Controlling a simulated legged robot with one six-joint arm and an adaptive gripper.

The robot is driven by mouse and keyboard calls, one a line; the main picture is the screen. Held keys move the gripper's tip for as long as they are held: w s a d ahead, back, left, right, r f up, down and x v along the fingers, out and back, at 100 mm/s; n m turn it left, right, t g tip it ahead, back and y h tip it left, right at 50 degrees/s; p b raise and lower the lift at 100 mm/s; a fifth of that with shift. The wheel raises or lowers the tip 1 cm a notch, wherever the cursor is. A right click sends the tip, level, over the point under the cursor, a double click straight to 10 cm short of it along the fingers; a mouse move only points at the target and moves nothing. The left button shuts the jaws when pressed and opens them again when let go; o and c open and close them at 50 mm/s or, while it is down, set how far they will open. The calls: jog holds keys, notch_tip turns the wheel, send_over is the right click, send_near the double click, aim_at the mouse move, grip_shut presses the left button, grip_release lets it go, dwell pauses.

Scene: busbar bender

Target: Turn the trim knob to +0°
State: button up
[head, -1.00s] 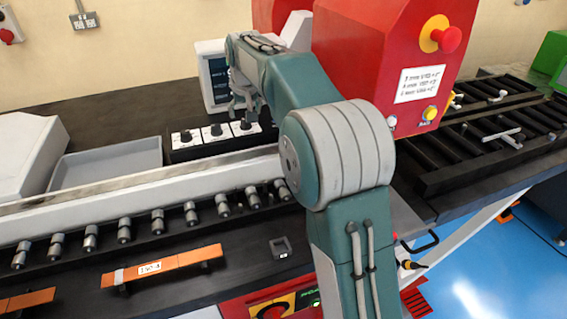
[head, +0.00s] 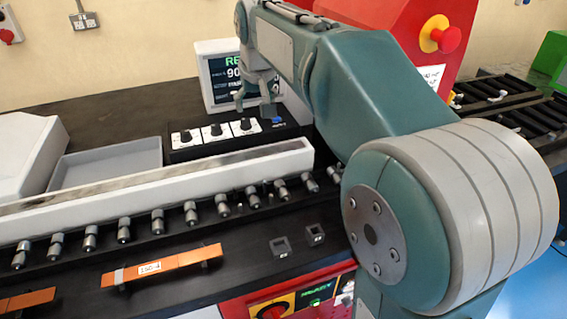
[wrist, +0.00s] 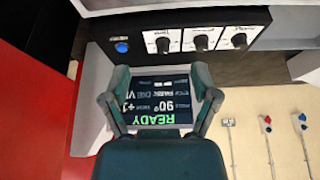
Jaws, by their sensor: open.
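A black control box (head: 187,155) carries a row of three black knobs on white dials: left (head: 186,136), middle (head: 216,130) and right (head: 246,125). The knobs also show upside down in the wrist view, where the one nearest the blue button (wrist: 121,47) is the head view's right knob (wrist: 162,45). The knob labels are too small to read surely. The display (wrist: 155,101) reads READY, 90° and a value starting +1, partly hidden by a finger. My gripper (head: 254,104) is open and empty, above the right knob and apart from it.
A long pale rail (head: 150,180) runs in front of the box, with a row of rollers before it. A grey tray (head: 105,165) lies left of the box. The red machine housing (head: 400,30) with an emergency stop (head: 445,39) stands behind my arm at right.

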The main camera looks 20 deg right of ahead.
jog(key=s+f, duration=0.2)
jog(key=s, duration=0.6)
jog(key=s+f, duration=0.1)
jog(key=s, duration=0.7)
jog(key=shift+s+f, duration=0.3)
jog(key=shift+f, duration=0.05)
jog(key=n, duration=0.1)
send_near(245, 120)
jog(key=shift+y, duration=0.3)
jog(key=x, duration=1)
jog(key=shift+d, duration=0.3)
grip_shut()
